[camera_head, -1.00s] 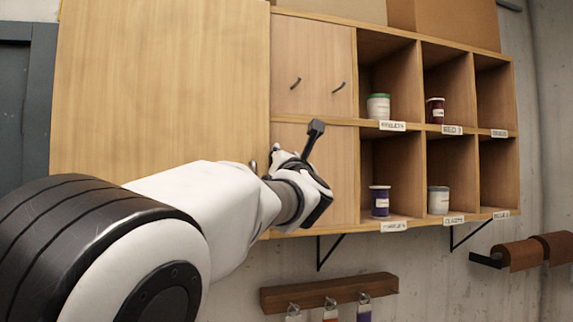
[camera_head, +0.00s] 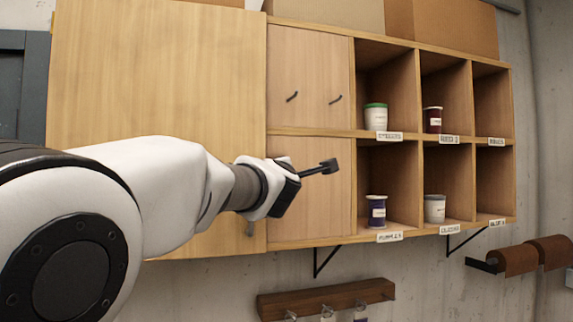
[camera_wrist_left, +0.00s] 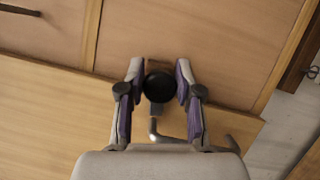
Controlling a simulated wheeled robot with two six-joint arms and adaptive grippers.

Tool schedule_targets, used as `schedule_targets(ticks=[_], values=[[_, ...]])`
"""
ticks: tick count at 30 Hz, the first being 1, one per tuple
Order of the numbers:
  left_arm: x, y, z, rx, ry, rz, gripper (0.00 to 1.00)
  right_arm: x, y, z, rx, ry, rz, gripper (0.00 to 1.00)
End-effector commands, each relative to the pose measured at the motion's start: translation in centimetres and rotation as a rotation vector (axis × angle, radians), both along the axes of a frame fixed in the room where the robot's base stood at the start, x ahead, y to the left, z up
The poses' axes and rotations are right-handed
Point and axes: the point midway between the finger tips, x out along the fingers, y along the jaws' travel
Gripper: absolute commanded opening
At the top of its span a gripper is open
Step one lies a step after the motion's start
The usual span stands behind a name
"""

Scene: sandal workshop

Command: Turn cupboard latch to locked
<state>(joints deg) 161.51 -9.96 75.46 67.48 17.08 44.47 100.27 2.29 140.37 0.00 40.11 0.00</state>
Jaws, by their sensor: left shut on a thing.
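The tall pale wood cupboard door (camera_head: 160,85) fills the left of the head view. My left gripper (camera_head: 278,182) is at its right edge, in front of the lower shelf panel, and its wrist hides the latch there. In the left wrist view, the fingers of that gripper (camera_wrist_left: 158,72) are closed on both sides of a round black latch knob (camera_wrist_left: 158,88). A bent metal piece (camera_wrist_left: 155,132) shows just below the knob. The latch's exact angle is hard to tell. My right gripper is not in view.
To the right are open cubbies with jars, including a green-lidded jar (camera_head: 376,117), and two dark handles on the upper panel (camera_head: 310,75). A hook rail (camera_head: 325,297) hangs below.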

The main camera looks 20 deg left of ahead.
Motion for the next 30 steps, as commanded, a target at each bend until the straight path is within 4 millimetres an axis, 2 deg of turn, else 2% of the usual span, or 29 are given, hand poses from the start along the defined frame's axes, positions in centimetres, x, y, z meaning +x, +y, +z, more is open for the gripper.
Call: schedule_targets(ticks=[12,29,30], values=[[-0.06,0.21,0.18,0.176,0.117,0.004,0.0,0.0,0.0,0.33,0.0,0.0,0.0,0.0],[-0.12,0.2,0.37,0.209,0.133,0.006,0.0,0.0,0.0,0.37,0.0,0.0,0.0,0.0],[-0.12,0.21,0.38,0.209,0.133,0.006,0.45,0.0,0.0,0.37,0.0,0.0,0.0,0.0]])
